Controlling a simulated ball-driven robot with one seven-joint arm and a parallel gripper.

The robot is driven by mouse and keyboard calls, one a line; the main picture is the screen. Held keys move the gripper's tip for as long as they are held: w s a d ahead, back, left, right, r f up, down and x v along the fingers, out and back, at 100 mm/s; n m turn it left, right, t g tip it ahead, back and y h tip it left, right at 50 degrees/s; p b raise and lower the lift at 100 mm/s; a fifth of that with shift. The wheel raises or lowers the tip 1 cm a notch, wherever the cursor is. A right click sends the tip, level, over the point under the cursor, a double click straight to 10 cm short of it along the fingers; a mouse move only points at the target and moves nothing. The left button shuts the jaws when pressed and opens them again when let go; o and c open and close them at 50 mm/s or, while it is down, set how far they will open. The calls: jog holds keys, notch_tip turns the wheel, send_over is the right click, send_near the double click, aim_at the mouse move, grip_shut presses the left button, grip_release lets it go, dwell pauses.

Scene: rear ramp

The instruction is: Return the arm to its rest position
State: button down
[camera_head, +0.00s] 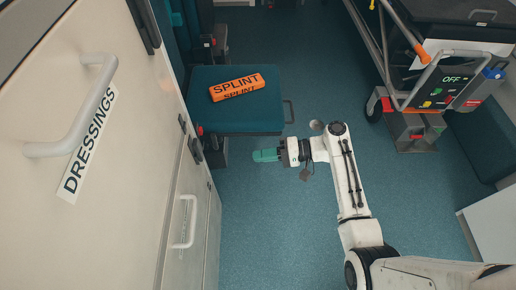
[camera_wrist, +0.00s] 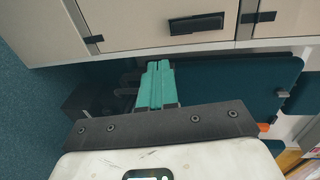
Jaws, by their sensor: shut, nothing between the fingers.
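My gripper (camera_head: 266,155) has teal fingers and is shut and empty, pointing left over the blue floor in the head view. My white arm reaches up from the lower right to it. In the wrist view the gripper's teal fingers (camera_wrist: 155,85) lie side by side, in front of a dark teal seat (camera_wrist: 240,85) and below cabinet fronts. In the head view the gripper is just below the teal seat (camera_head: 234,126) and right of the white cabinet.
An orange splint pack (camera_head: 237,87) lies on the seat. A white cabinet labelled DRESSINGS (camera_head: 90,140) with handles fills the left. A wheeled stretcher (camera_head: 405,75) stands at the upper right. Blue floor (camera_head: 270,220) is clear below my gripper.

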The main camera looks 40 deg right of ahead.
jog(key=s+a+f+n+g+h, duration=0.2)
jog(key=s+f+g+h, duration=0.1)
jog(key=s, duration=0.4)
jog(key=s+a+f+n+g+h, duration=0.2)
jog(key=s+f+n+g+h, duration=0.15)
jog(key=s, duration=0.45)
jog(key=s+d+r+n+g+h, duration=0.1)
jog(key=s+d+r+h, duration=0.15)
jog(key=s, duration=0.25)
jog(key=s+d+r+g+h, duration=0.1)
jog(key=s+d+r+h, duration=0.1)
jog(key=s+r+h, duration=0.2)
notch_tip(320, 180, up, 16)
jog(key=p, duration=1.6)
jog(key=shift+s+r, duration=0.2)
